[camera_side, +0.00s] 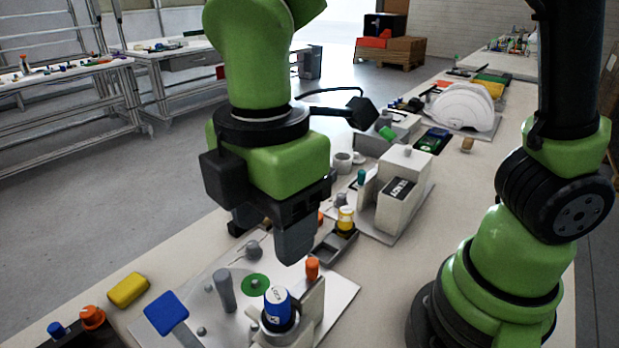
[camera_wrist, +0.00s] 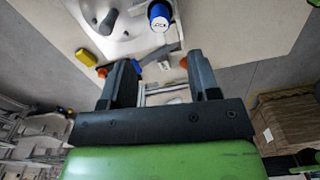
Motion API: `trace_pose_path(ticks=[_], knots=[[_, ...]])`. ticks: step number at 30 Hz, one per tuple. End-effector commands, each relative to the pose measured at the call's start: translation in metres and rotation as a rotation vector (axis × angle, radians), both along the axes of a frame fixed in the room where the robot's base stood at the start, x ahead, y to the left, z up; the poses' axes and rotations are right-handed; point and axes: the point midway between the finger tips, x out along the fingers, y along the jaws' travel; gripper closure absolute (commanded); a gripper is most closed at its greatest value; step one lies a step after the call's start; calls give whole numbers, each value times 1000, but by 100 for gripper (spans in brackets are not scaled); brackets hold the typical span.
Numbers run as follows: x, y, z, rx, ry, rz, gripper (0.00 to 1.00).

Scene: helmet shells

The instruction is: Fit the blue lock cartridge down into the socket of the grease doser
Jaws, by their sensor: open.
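The blue lock cartridge (camera_side: 277,303), with a white label band, stands roughly upright in a round grey holder on the pale fixture plate (camera_side: 338,299), which may be the grease doser. How deep it sits is not clear. It also shows at the top of the wrist view (camera_wrist: 159,16). My gripper (camera_side: 268,236) is above and behind the cartridge in the side view, apart from it. Its two dark fingers are spread with nothing between them in the wrist view (camera_wrist: 162,76). The holder's inside is hidden.
A blue square paddle (camera_side: 166,312), a grey post (camera_side: 225,291) and an orange knob (camera_side: 312,268) stand around the cartridge. A yellow cartridge (camera_side: 346,219) stands in a dark tray (camera_side: 332,246). A yellow block (camera_side: 127,289) lies left. A grey box unit (camera_side: 405,180) stands behind.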

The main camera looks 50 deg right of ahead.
Motion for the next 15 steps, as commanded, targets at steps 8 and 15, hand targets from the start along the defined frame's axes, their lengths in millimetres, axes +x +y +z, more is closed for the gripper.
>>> trace_pose_path(ticks=[8,15], knots=[[1,-36,32,109,-73,-343,44],[-27,-106,76,394,-208,-1131,44]])
